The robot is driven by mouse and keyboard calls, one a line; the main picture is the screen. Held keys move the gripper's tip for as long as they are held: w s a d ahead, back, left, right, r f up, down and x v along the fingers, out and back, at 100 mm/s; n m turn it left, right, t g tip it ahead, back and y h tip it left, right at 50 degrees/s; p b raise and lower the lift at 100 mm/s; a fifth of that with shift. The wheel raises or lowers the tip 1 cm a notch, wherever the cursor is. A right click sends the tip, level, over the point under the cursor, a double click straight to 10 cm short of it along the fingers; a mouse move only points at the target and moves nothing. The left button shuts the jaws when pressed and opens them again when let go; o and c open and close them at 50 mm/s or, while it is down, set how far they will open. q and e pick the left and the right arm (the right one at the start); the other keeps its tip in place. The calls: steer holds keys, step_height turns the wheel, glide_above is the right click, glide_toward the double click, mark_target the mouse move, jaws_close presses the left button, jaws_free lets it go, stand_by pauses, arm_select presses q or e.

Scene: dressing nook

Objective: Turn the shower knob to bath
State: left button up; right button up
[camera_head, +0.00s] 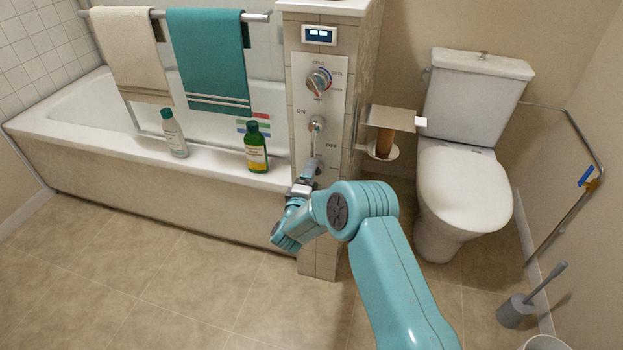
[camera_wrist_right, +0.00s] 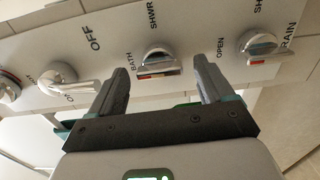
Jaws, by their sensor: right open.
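The shower knob, a silver knob (camera_wrist_right: 158,62) with a red mark, sits on the white control panel (camera_wrist_right: 110,22) in the right wrist view, close to the labels BATH and SHWR. Which label it points to is hard to tell. My right gripper (camera_wrist_right: 164,82) is open, with one finger to each side of this knob. I see gaps between the fingers and the knob. In the head view my right gripper (camera_head: 308,174) is at the lower part of the panel (camera_head: 337,104) and hides the knob there. My left gripper is not in view.
Above are a temperature knob (camera_head: 319,80) and an ON/OFF lever (camera_head: 316,124). A drain knob (camera_wrist_right: 262,46) is beside the shower knob in the wrist view. Two bottles, white (camera_head: 174,135) and green (camera_head: 256,150), stand on the tub rim; a paper holder (camera_head: 390,118) juts out at right.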

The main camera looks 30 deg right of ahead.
steer(key=shift+a, duration=0.1)
steer(key=p+v, duration=0.1)
steer(key=v, duration=1.5)
steer(key=shift+s+p, duration=0.2)
steer(key=shift+p, duration=0.2)
